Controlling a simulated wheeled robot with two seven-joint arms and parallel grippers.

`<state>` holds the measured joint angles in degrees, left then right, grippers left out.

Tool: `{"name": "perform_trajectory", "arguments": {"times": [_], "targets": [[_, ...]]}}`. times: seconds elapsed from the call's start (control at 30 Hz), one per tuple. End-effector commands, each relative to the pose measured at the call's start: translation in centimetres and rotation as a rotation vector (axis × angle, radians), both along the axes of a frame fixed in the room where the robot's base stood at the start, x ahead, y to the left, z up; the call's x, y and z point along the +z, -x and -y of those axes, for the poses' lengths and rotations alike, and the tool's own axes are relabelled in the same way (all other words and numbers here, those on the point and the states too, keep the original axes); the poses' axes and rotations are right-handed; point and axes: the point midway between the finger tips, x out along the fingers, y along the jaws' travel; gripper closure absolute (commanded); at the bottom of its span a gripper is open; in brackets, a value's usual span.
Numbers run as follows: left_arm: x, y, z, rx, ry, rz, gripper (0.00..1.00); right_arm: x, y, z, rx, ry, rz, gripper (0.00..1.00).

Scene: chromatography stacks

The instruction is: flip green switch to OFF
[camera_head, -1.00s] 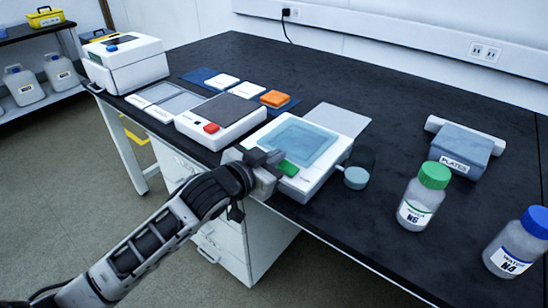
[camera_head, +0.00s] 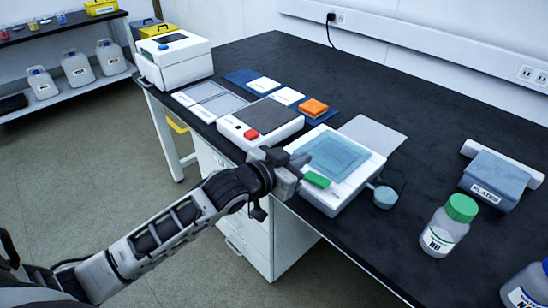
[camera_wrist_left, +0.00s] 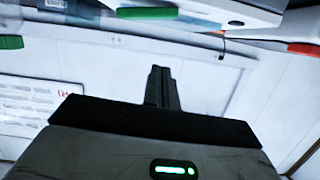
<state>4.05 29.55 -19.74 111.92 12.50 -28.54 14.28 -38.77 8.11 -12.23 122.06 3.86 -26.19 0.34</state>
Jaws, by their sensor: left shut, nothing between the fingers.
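The green switch (camera_head: 316,180) is a green bar on the front left edge of a white device (camera_head: 345,190) with a blue-grey square top. My left gripper (camera_head: 299,161) is shut and empty beside the switch's left end; I cannot tell whether it touches. In the left wrist view the shut fingers (camera_wrist_left: 161,75) show below a green bar (camera_wrist_left: 145,13), probably this switch. The switch's setting is not readable. My right gripper is not in view.
A white device with a red switch (camera_head: 251,134) stands to the left, near an orange block (camera_head: 314,107). A small round grey-blue dish (camera_head: 385,197) is right of the green-switch device. A green-capped bottle (camera_head: 447,228) and a grey plates box (camera_head: 494,181) stand farther right.

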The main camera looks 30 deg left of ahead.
Motion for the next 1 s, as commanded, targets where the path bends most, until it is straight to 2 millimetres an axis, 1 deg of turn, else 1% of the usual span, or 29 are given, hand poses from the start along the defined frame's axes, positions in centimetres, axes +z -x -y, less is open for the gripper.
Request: {"name": "perform_trajectory", "arguments": {"times": [0.03, 0.2, 0.3, 0.4, 0.57, 1.0], "targets": [[-0.3, 1.4, -0.5, -0.001, -0.002, -0.008, 1.00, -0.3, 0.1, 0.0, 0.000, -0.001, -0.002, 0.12], [0.6, 4.6, -1.9, -0.001, -0.003, -0.005, 1.00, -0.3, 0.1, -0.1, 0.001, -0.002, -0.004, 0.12], [1.0, 5.9, -2.4, 0.000, -0.001, -0.005, 1.00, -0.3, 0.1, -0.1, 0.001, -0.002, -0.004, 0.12], [1.3, 6.7, -2.7, -0.001, 0.000, -0.004, 1.00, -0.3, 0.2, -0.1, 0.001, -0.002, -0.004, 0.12], [1.5, 7.2, -2.9, -0.001, 0.000, -0.002, 1.00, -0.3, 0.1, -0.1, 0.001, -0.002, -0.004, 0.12], [1.5, 7.1, -2.9, 0.000, 0.000, -0.002, 1.00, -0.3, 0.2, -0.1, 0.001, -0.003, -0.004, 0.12]]}}
